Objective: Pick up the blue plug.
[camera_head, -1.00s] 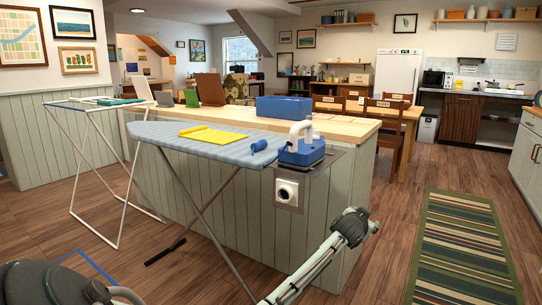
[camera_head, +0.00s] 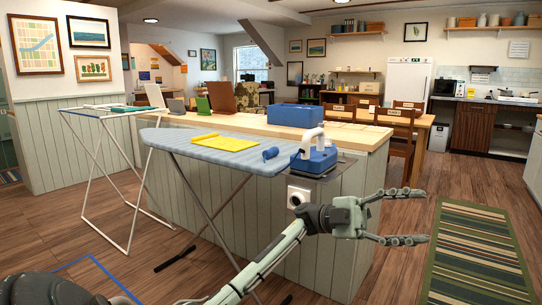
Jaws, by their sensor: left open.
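The blue plug (camera_head: 270,153) looks like a small blue piece lying on the ironing board (camera_head: 218,157), close to its right end. It is just left of a blue and white iron (camera_head: 314,155). My left gripper (camera_head: 424,216) is open and empty, its fingers spread and pointing right. It is in front of the island's right end, lower in the picture than the plug and well to its right, apart from it. My right gripper is not in view.
A yellow cloth (camera_head: 225,143) lies on the board. A white socket (camera_head: 298,195) is on the wooden-topped island (camera_head: 362,135), partly near my arm. A blue box (camera_head: 297,115) stands on the island. A white drying rack (camera_head: 108,180) is at left. Floor by the striped rug (camera_head: 478,255) is clear.

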